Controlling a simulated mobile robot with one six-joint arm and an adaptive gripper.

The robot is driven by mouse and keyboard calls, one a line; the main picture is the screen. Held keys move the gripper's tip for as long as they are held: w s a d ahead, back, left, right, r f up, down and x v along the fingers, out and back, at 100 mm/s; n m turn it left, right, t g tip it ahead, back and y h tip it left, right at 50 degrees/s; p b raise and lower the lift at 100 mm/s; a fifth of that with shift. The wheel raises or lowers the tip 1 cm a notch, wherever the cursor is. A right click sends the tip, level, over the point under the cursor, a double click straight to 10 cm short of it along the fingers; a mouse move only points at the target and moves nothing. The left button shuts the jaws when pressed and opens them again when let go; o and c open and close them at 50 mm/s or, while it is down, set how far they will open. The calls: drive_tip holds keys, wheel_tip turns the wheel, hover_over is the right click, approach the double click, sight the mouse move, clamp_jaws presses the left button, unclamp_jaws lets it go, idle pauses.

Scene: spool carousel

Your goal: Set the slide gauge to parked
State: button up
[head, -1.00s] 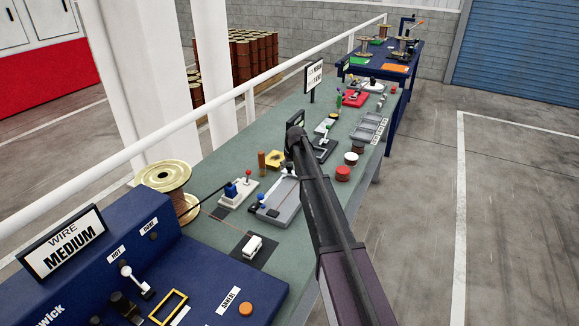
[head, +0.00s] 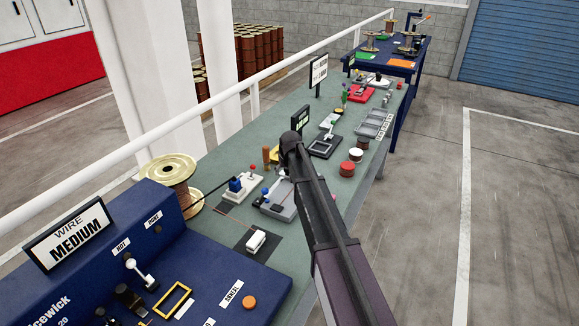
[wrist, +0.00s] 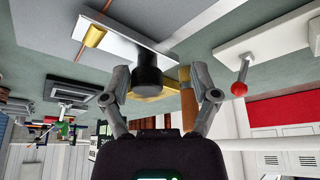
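What looks like the slide gauge, a long grey plate (head: 279,207), lies on the green bench, partly behind my arm. In the wrist view its pale plate (wrist: 110,36) carries a copper-coloured piece (wrist: 93,36) and a dark upright knob (wrist: 148,72). My gripper (wrist: 160,80) is open, with its fingers on either side of the knob in the picture. Gaps show on both sides, so I see no grip. Its fingertips are hidden in the head view (head: 292,146).
A brown cylinder (wrist: 187,98) and a yellow bracket (wrist: 165,92) stand close behind the knob. A red-balled lever (wrist: 239,88) is nearby.

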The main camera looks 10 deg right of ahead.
drive_tip(key=s+a, duration=0.1)
drive_tip(key=s, duration=0.1)
drive_tip(key=s+a, duration=0.3)
drive_tip(key=s, duration=0.1)
drive_tip(key=shift+s+a+r+p, duration=0.25)
drive_tip(key=shift+a+r+p, duration=0.05)
drive_tip(key=shift+r+p, duration=0.1)
drive_tip(key=a+p+v, duration=0.1)
drive_tip(key=p+v, duration=1.1)
drive_tip(key=v, duration=0.1)
drive_tip(key=s+d+f+g+b, duration=0.1)
drive_tip(key=s+d+f+b, duration=0.1)
drive_tip(key=s, duration=0.4)
drive_tip(key=s+d+f+b, duration=0.3)
drive_tip(key=s+f, duration=0.1)
drive_tip(key=s, duration=0.2)
drive_tip(key=shift+d+m+g, duration=0.25)
drive_tip(key=shift+m+g, duration=0.15)
drive_tip(key=w+a+r+t+p, duration=0.2)
drive_tip(key=w+r+p, duration=0.3)
drive_tip(key=w, duration=0.8)
drive_tip(key=shift+a+r+n, duration=0.4)
drive_tip(key=shift+a+r, duration=0.05)
drive_tip(key=shift+a, duration=0.3)
drive_tip(key=shift+w+f, duration=0.2)
